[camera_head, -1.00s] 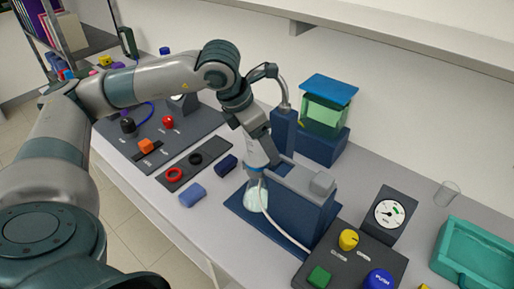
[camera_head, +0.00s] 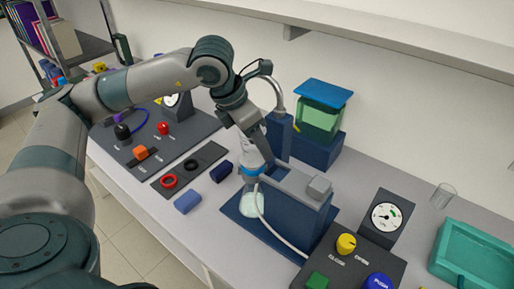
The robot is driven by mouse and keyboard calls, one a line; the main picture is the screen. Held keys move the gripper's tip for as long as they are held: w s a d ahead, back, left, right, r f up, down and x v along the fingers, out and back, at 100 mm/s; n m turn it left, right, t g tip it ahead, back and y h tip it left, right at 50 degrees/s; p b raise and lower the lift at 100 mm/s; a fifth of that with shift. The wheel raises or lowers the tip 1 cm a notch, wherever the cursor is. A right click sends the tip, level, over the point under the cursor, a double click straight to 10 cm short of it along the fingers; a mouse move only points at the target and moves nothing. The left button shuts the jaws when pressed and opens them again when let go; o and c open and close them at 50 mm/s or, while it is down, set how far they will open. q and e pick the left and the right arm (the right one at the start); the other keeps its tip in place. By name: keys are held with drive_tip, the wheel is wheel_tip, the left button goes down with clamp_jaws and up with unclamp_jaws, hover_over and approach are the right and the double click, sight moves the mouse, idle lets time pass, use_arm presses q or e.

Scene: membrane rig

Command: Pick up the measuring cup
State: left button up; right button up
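A blue filter stand (camera_head: 300,212) with a white hose is in the middle. A shelf (camera_head: 400,35) overhangs the back.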

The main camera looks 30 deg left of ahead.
use_arm(q)
wheel_tip(320, 180, up, 2)
drive_tip(key=shift+r+b, duration=0.1)
drive_tip(key=shift+b, duration=0.5)
drive_tip(key=s+d+r+b, duration=0.3)
drive_tip(key=s+d+r, duration=0.4)
drive_tip(key=d, duration=0.2)
drive_tip(key=shift+s+r, duration=0.2)
drive_tip(key=shift+s, duration=0.1)
drive_tip(key=shift+f, duration=0.1)
